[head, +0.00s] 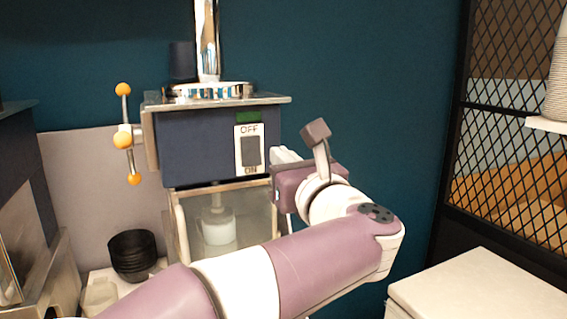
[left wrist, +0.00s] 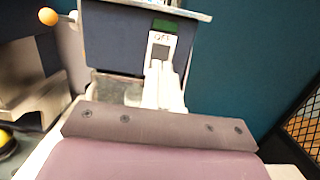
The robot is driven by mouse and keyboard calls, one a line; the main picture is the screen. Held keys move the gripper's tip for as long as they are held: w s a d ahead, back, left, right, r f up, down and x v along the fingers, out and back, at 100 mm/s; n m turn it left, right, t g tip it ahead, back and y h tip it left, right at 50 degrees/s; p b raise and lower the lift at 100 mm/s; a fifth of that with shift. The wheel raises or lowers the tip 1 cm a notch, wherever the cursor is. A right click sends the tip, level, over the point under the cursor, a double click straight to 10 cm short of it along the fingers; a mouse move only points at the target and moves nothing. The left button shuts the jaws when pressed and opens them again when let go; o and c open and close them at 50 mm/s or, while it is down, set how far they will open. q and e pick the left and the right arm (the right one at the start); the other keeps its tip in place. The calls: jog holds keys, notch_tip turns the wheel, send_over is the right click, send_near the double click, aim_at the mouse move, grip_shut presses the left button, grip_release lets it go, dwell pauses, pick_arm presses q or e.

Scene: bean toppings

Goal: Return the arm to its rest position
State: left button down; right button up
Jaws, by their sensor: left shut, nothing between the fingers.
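My left arm (head: 310,264) reaches in from the bottom left of the head view, bent at the elbow. My left gripper (head: 284,156) is beside the right side of the dark blue machine (head: 200,146), partly hidden behind my wrist. In the left wrist view the white fingers of my left gripper (left wrist: 164,80) are together with nothing between them, and overlap the machine's OFF/ON switch panel (left wrist: 160,50). I cannot tell whether they touch it. The switch panel (head: 250,149) also shows in the head view. My right gripper is not in view.
A white cup (head: 218,228) sits in the machine's clear-fronted lower compartment. A handle with orange knobs (head: 123,139) sticks out on the left. Stacked black bowls (head: 132,252) stand at lower left. A white surface (head: 478,287) and mesh partition (head: 515,125) are at right.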

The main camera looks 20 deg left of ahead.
pick_arm(q)
jog(key=w+d+f+m+t+h, duration=0.1)
jog(key=w+d+m+t+h, duration=0.3)
jog(key=m, duration=0.5)
jog(key=w+d+f+m+t+h, duration=0.2)
jog(key=d+m+h, duration=0.3)
jog(key=m, duration=0.4)
jog(key=d+f+m+g+h, duration=0.2)
jog(key=d+f+m+h, duration=0.2)
jog(key=f+m, duration=0.35)
jog(key=d+f+m+g+h, duration=0.2)
jog(key=d+f+m+h, duration=0.15)
jog(key=f+m, duration=0.45)
jog(key=s+a+f+m+g, duration=0.1)
jog(key=s+f+m+g, duration=0.2)
jog(key=f+m, duration=0.35)
jog(key=s+a+f+m+g, duration=0.1)
jog(key=s+f+m+g, duration=0.25)
jog(key=f, duration=0.55)
jog(key=s+a+f+m+g+y, duration=0.1)
jog(key=s+a+f+g, duration=0.2)
jog(key=s, duration=0.4)
jog(key=s+a+f+m+g+y, duration=0.1)
jog(key=s+a+f+g, duration=0.3)
jog(key=s+a+f, duration=0.2)
notch_tip(320, 180, down, 2)
jog(key=shift+s+a+f+m, duration=0.15)
jog(key=shift+s+a+m, duration=0.05)
jog(key=shift+s+m, duration=0.2)
